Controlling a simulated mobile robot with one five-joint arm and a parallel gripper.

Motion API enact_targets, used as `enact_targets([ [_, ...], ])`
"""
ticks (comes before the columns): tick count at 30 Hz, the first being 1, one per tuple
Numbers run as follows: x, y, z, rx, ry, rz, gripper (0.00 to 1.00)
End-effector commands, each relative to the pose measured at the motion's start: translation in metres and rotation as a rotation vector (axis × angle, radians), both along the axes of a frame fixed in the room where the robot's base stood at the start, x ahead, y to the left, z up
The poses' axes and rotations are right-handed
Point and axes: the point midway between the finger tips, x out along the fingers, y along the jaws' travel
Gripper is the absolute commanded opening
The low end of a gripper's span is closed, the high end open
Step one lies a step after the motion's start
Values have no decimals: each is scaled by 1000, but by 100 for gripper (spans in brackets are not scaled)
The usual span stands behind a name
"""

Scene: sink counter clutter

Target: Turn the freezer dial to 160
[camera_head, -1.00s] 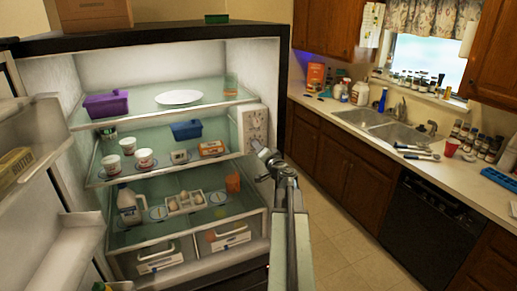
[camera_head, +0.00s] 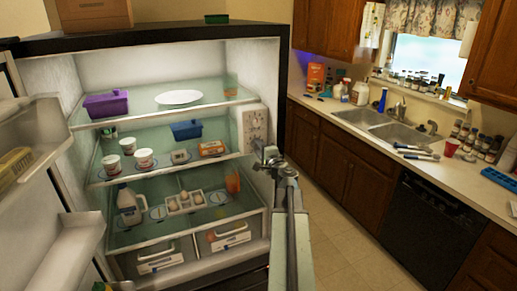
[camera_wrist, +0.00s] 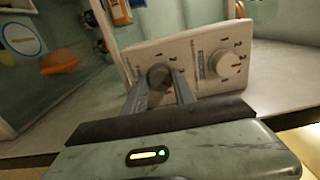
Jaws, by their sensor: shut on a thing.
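The white control panel (camera_head: 254,128) is on the right inner wall of the open fridge. In the wrist view the panel (camera_wrist: 203,42) is tilted and carries two round dials with numbers around them. My gripper (camera_wrist: 160,82) is shut on the left dial (camera_wrist: 158,72), which looks grey between the fingers. The other dial (camera_wrist: 226,63), to the right, is white, and my gripper is apart from it. I cannot read which dial is the freezer's. The fingers hide part of the held dial's scale. In the head view my gripper (camera_head: 267,158) is at the panel's lower end.
Glass shelves beside the panel hold a white plate (camera_head: 179,97), a purple bin (camera_head: 106,105), a blue bin (camera_head: 186,130), cups and an egg tray (camera_head: 185,202). The open fridge door (camera_head: 38,180) is at left. The floor (camera_head: 345,235) right of my arm is clear.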

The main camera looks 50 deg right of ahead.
Motion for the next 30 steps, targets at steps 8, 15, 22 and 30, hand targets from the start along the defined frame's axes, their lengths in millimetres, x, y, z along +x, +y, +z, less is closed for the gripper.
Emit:
enact_targets([
  [8,0,0,0,123,-50,1,0],
  [15,0,0,0,168,-68,1,0],
  [22,0,0,0,173,-70,1,0],
  [30,0,0,0,172,-70,0,54],
])
